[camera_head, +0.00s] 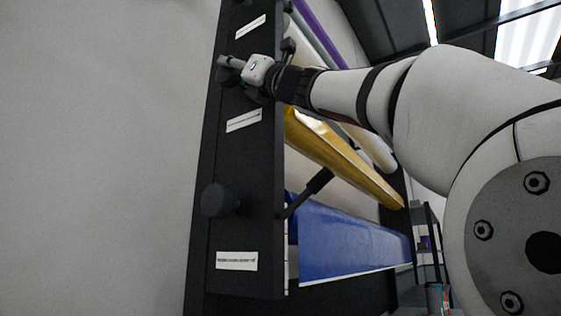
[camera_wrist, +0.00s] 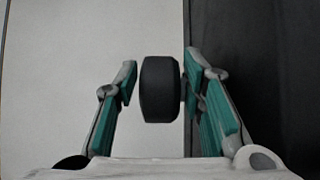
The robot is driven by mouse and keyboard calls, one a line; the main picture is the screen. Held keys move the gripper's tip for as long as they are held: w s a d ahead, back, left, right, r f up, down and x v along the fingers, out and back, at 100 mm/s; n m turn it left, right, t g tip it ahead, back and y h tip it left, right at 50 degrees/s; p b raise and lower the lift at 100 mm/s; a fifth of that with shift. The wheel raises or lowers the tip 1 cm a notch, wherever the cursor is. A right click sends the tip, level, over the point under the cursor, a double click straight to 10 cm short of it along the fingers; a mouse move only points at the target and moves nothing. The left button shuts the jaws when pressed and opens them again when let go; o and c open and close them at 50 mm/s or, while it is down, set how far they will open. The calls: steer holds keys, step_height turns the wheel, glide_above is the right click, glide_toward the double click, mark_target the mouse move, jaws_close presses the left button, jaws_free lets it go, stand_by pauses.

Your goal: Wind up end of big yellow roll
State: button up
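The big yellow roll (camera_head: 335,152) hangs on the dark rack in the head view, its sheet edge slanting down to the right. In the wrist view, a black round knob (camera_wrist: 160,88) stands between the two fingers of my gripper (camera_wrist: 160,84). The fingers are open, with a gap on the left of the knob and a very narrow one on the right. In the head view the gripper largely hides this knob.
The dark side panel (camera_head: 237,165) carries white labels and a lower black knob (camera_head: 219,200). A blue roll (camera_head: 350,240) hangs below the yellow one, and a purple roll (camera_head: 318,38) is above. A dark bar (camera_head: 307,192) juts between yellow and blue. Bare wall lies left.

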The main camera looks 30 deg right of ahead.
steer(key=shift+w+a+r+g+h+p, duration=0.15)
steer(key=shift+g+h+p, duration=0.45)
steer(key=shift+p, duration=2.25)
steer(key=shift+s+d+r+g+h+p, duration=0.2)
steer(key=shift+g+p, duration=0.65)
steer(key=shift+p, duration=2)
steer(key=shift+w+a+r+g+h+p, duration=0.15)
steer(key=shift+r+g+h+p, duration=0.4)
steer(key=shift+p, duration=2.3)
steer(key=g+p, duration=0.2)
steer(key=p, duration=0.6)
steer(key=shift+f+g+h, duration=0.15)
steer(key=shift+g+h, duration=0.1)
steer(key=shift+g, duration=0.15)
